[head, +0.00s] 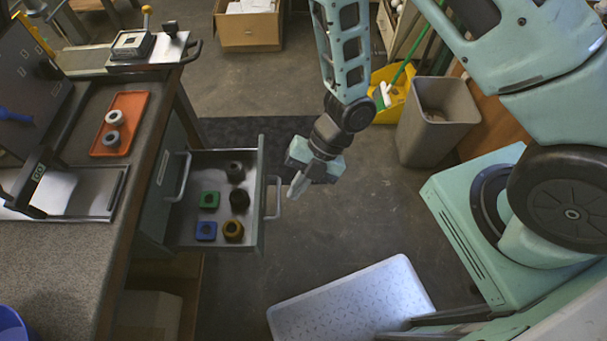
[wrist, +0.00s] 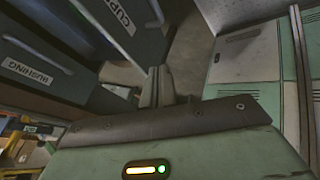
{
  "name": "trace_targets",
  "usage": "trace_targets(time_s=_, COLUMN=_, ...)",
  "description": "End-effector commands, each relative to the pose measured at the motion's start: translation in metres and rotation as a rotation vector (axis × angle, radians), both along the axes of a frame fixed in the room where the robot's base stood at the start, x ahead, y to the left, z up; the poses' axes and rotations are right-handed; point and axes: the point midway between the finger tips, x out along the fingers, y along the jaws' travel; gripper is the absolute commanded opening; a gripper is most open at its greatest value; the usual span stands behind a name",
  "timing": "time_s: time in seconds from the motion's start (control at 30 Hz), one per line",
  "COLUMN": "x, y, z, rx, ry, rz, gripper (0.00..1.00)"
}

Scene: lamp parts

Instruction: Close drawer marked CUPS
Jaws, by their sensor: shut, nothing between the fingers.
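A drawer (head: 215,157) stands pulled out from the bench in the head view, with its bar handle (head: 277,197) on the right. The wrist view shows a drawer front labelled CUPS (wrist: 118,18) at the top, with a handle (wrist: 156,12) on it. My gripper (head: 297,188) is just right of the open drawer's handle, fingers pointing down and left. Its fingers (wrist: 157,85) are shut and empty in the wrist view. Whether they touch the handle or front I cannot tell.
Another drawer front is labelled BUSHING (wrist: 37,62). A pale platform (head: 350,300) is on the floor below. A grey bin (head: 437,120) stands at the right.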

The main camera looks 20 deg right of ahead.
Motion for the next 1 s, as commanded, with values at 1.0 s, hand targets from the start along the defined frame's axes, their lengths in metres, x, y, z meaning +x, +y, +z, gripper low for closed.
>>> trace_targets(time_s=1.0, x=0.006, y=0.064, z=-0.034, rx=0.002, ry=0.0, rz=-0.002, gripper=0.0)
